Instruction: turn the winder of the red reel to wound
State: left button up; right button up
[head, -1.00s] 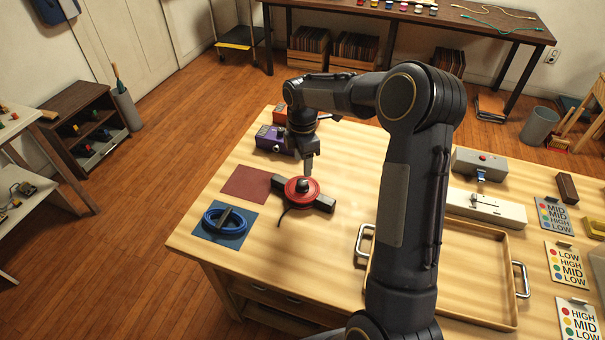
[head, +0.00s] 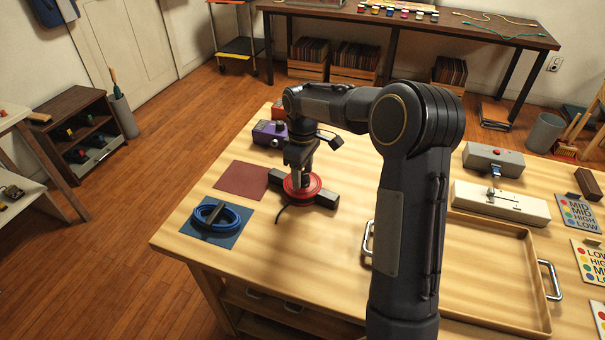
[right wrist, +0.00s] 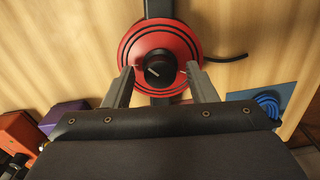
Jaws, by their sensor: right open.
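The red reel (head: 313,193) sits on the wooden table, on a dark bar-shaped base (head: 325,199). In the right wrist view the reel (right wrist: 137,47) shows black rings and a round black winder knob (right wrist: 159,69) at its middle, with a pale slanted pointer line. My right gripper (right wrist: 160,71) is open, its fingers one on each side of the knob, with small gaps visible. In the head view the gripper (head: 301,178) points down over the reel and hides the knob. A black cord (right wrist: 228,58) leaves the reel. My left gripper is not in view.
A blue coil (head: 232,217) lies on a blue mat (head: 225,238), near a bare dark red mat (head: 241,176). Purple (head: 268,133) and orange (head: 279,112) boxes stand behind the reel. A wooden tray (head: 490,325) and a white device (head: 500,203) are to the right.

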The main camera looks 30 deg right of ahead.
jog(key=shift+f, duration=0.2)
jog(key=shift+c, duration=0.3)
jog(key=c, duration=0.9)
